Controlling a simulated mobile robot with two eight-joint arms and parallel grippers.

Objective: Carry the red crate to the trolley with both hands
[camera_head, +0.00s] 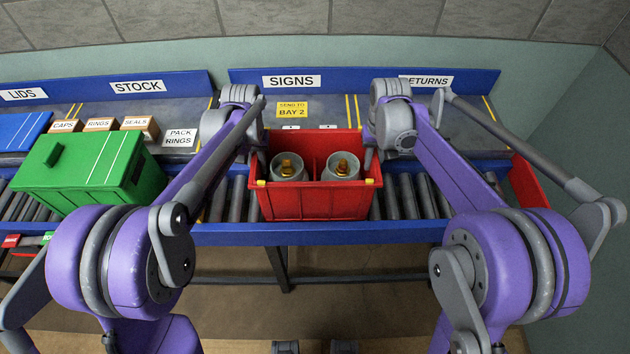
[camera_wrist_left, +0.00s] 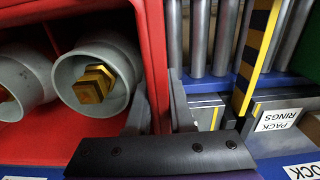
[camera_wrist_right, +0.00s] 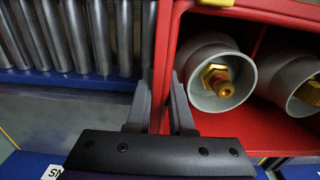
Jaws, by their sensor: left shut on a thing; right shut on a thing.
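The red crate (camera_head: 316,204) sits on the roller conveyor at the middle of the head view. It holds two grey cylinders with brass fittings, a left one (camera_head: 287,168) and a right one (camera_head: 343,166), one on each side of a divider. My left gripper (camera_wrist_left: 160,108) is shut on the crate's left wall, with one finger inside and one outside. My right gripper (camera_wrist_right: 160,105) is shut on the crate's right wall in the same way. In the head view my wrists hide most of the fingers. No trolley is recognisable in these views.
A green lidded box (camera_head: 92,170) stands on the rollers to the left. Small cartons and a PACK RINGS label (camera_head: 181,138) lie behind it. The rollers (camera_head: 410,196) just right of the crate are clear. Another red container (camera_head: 528,182) stands at the far right.

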